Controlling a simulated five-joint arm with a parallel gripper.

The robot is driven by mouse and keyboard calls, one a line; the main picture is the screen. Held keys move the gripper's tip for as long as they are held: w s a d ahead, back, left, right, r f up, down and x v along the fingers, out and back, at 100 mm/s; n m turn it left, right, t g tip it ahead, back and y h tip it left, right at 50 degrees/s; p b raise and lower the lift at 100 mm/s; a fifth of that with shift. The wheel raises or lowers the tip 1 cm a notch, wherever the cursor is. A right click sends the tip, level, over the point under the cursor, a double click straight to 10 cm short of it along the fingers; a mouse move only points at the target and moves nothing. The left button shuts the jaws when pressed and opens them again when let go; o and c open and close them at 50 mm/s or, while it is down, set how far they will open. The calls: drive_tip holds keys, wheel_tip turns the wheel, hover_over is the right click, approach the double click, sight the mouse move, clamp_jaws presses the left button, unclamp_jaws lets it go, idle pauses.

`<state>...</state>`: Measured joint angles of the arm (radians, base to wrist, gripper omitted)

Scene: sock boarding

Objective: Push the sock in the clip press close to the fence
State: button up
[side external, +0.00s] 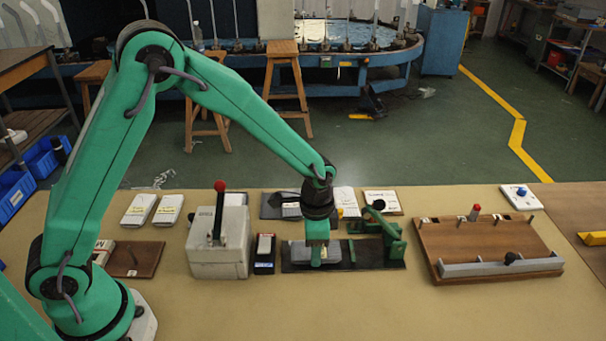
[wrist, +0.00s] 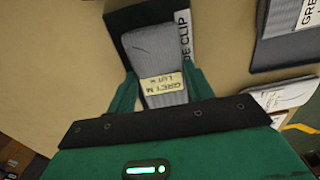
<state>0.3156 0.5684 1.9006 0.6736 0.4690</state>
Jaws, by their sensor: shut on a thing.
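The clip press has a dark base (side external: 375,264) and a green lever frame (side external: 390,235) at its right end. A grey folded sock (side external: 329,254) lies on the left part of the base. In the wrist view the sock (wrist: 155,50) bears a cream label reading GREY M. My gripper (side external: 316,262) points down over the sock. In the wrist view my gripper (wrist: 163,82) has one green finger on each side of the sock and is shut on it.
A grey box with a red-knobbed lever (side external: 219,255) and a small dark holder (side external: 264,255) stand left of the press. A wooden board with a grey bar (side external: 500,267) lies to the right. Labelled packs (side external: 382,203) lie behind. The front table is clear.

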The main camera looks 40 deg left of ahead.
sight(326, 249)
drive_tip(key=shift+w+d, duration=0.85)
drive_tip(key=o, duration=1)
drive_tip(key=shift+o, duration=0.2)
drive_tip(key=shift+r, duration=3.95)
